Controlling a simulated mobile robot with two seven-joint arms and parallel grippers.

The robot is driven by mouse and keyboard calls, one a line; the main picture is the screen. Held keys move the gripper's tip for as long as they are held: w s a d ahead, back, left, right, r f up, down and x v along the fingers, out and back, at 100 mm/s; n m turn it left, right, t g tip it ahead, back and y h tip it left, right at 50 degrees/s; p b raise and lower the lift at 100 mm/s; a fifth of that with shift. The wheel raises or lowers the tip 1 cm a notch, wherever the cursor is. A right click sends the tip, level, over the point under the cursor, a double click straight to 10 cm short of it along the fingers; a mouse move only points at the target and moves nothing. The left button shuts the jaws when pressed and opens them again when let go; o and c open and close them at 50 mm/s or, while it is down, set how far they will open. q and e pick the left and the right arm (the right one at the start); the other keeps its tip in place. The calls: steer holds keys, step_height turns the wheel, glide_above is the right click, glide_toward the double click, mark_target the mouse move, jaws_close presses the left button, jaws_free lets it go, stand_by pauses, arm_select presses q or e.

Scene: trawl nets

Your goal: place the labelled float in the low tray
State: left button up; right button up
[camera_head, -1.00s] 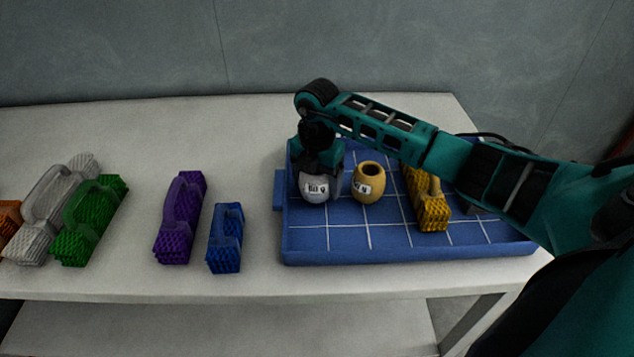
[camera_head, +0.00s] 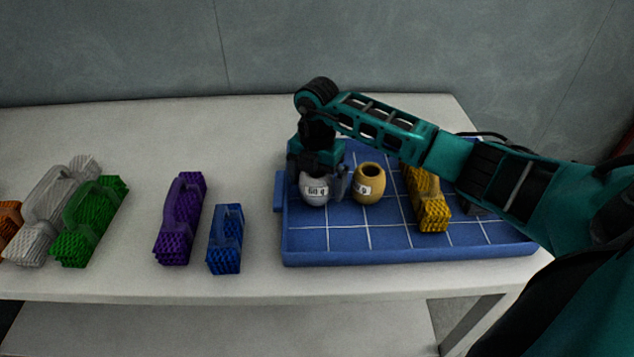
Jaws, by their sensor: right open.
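A grey-white float (camera_head: 315,190) with a white label reading about "60 g" stands on the blue low tray (camera_head: 385,257), near its left side. A tan float (camera_head: 369,184) with a hole in its top and a white label stands just right of it on the tray. My right gripper (camera_head: 319,184) points down over the grey-white float, its open fingers on either side of it. The gripper hides the float's top. I cannot tell whether a finger touches it. My left gripper is out of view.
The tray's front squares are clear.

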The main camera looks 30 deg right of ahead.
step_height(320, 180, up, 11)
steer(key=shift+r+p, duration=0.15)
steer(key=shift+p, duration=0.2)
stand_by(0.4)
